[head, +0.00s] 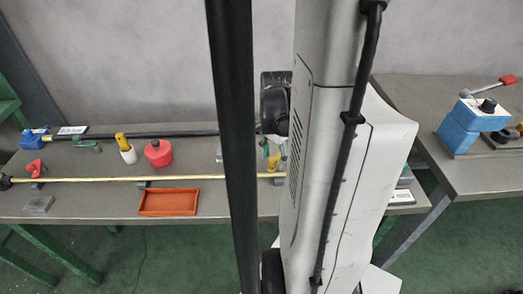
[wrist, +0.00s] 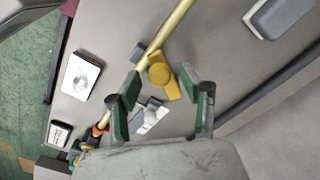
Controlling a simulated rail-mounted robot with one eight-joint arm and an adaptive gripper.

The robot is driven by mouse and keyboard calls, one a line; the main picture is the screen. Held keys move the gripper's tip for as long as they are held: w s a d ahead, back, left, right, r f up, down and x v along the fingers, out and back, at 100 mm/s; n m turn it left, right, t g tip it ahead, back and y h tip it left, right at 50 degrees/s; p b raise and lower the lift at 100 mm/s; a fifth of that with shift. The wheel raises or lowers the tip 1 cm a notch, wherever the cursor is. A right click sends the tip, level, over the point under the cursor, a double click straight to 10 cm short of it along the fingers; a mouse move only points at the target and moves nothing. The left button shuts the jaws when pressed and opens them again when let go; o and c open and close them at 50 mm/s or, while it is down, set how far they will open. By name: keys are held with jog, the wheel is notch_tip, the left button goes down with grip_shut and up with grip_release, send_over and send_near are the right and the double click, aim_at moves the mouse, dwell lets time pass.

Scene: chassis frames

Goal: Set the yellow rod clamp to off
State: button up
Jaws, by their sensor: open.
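In the head view a small yellow part (head: 273,162), likely the clamp, shows beside my arm, at the yellow rod (head: 100,180). My arm hides much of the area there. The clamp's off marking is not readable.
A black rod (head: 160,134) runs behind the yellow one. A red clamp (head: 35,168), a white-and-yellow bottle (head: 127,149), a red pot (head: 158,153) and an orange tray (head: 168,203) are on the bench.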

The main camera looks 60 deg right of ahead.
jog(key=shift+c, duration=0.5)
grip_shut()
